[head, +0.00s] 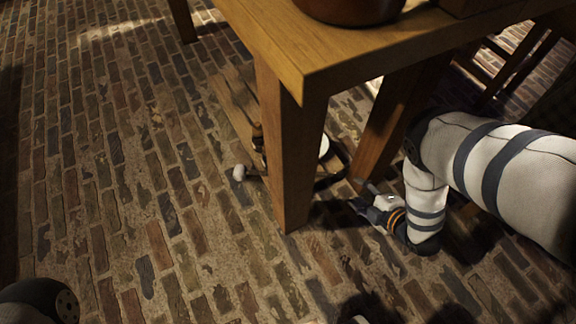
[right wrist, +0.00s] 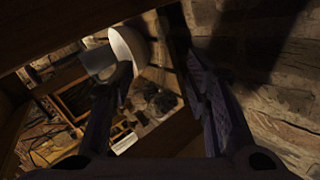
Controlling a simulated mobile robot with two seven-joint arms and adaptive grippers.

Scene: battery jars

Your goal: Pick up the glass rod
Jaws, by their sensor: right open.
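I cannot make out a glass rod in either view; the picture is dark and the table leg hides part of the floor behind it. My right gripper (head: 362,195) is low beside the wooden table's front leg (head: 286,150), to its right in the head view. In the right wrist view, its two dark fingers (right wrist: 155,72) stand apart with nothing held between them. Beyond the fingers are a white rounded thing (right wrist: 128,48) and a small grey block-like thing (right wrist: 99,62). My left gripper is not in view.
The brick floor (head: 130,170) is open on the left.

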